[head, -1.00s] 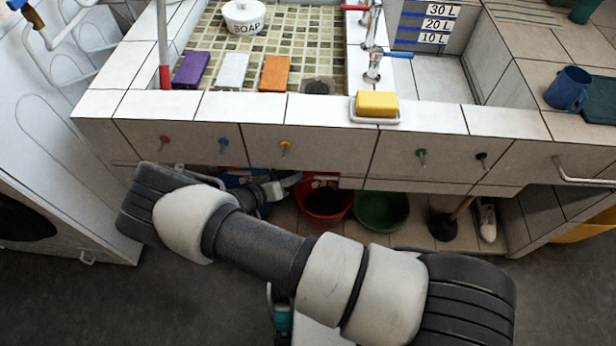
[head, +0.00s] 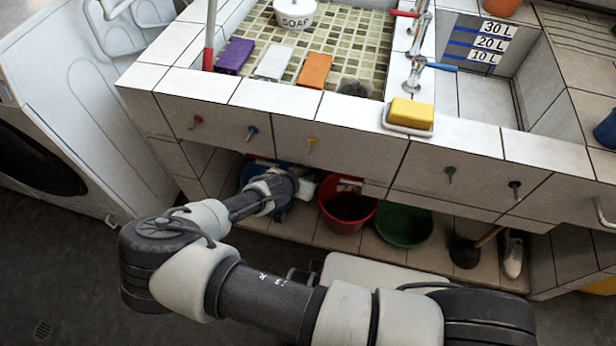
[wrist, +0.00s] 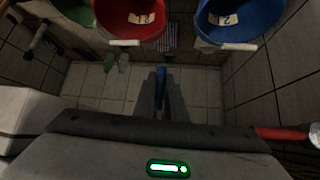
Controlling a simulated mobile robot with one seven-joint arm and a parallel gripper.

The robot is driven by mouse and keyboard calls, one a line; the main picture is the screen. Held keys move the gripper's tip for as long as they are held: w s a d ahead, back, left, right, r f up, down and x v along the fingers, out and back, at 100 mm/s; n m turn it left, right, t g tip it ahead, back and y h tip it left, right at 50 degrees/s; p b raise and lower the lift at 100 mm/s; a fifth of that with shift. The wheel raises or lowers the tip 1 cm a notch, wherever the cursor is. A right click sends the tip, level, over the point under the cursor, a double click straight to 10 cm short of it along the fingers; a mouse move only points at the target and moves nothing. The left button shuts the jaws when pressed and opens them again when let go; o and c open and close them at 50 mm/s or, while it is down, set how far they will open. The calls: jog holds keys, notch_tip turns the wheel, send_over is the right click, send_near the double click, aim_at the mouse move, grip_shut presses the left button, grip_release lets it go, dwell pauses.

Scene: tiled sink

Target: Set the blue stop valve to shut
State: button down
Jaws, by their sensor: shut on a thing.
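My gripper (wrist: 161,95) is in the wrist view, its two dark fingers close together around a narrow blue piece. This piece looks like the handle of the blue stop valve (wrist: 161,77). The rest of the valve is hidden by the fingers, so I cannot tell its body or its angle to the pipe. In the head view my arm reaches under the tiled counter (head: 340,120), and the fingers and valve are hidden there.
A red bucket (wrist: 125,30) and a blue bucket (wrist: 240,28) are near the gripper. A red handle (wrist: 280,133) is at the right of the wrist view. A green basin (head: 404,226) stands right of the red bucket. The counter's front hangs over my forearm.

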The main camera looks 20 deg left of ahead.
jog(key=shift+a, duration=0.15)
dwell(0.3)
jog(key=c, duration=1.8)
grip_release()
jog(key=p+v, duration=0.2)
jog(key=v, duration=1)
jog(key=shift+p, duration=0.35)
jog(key=shift+s, duration=0.2)
